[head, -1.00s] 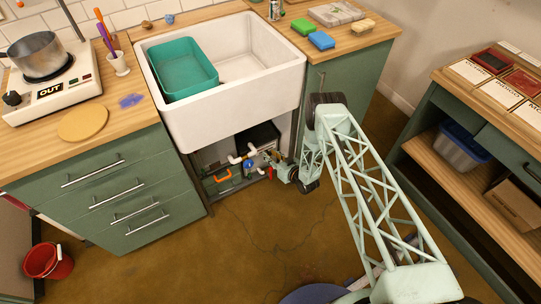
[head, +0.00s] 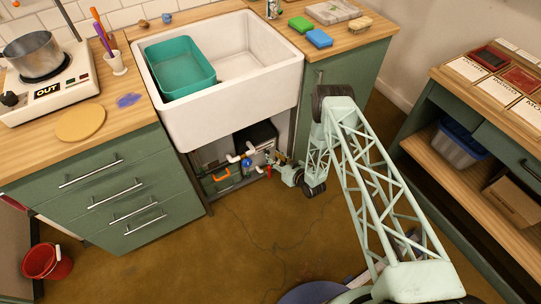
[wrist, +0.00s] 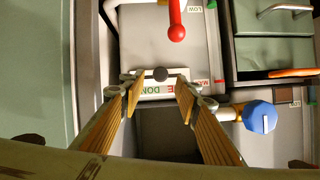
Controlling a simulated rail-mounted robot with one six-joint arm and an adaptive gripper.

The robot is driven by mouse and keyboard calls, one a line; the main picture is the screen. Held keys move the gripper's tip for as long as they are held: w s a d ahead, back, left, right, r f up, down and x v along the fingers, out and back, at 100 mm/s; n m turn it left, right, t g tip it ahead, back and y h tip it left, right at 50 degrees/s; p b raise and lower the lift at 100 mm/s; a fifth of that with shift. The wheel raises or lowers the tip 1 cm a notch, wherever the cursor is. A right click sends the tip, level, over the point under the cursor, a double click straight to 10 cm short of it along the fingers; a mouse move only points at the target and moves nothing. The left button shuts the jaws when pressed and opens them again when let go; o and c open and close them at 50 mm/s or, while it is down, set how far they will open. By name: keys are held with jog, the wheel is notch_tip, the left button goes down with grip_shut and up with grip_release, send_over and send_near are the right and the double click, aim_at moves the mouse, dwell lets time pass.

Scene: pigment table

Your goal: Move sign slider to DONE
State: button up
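The white sign plate (wrist: 152,88) is in the middle of the wrist view, with red and green lettering; "DON" in green is readable and the rest is partly covered. A small dark round knob (wrist: 161,74) shows at the plate, between my fingertips. My gripper (wrist: 159,79) is open, one ribbed finger on each side of the knob with gaps between. I cannot tell whether a fingertip touches the plate. In the head view my gripper reaches into the cabinet under the sink, where the sign is too small to make out.
A red-ended lever (wrist: 176,33) stands just above the sign, and a blue valve knob (wrist: 260,117) is to the right. An orange handle (wrist: 292,73) lies farther right. White pipes (head: 240,154) run under the white sink (head: 215,125). A green panel (wrist: 38,70) borders the left.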

jog(key=v, duration=0.7)
jog(key=shift+a, duration=0.2)
jog(key=shift+c, duration=0.2)
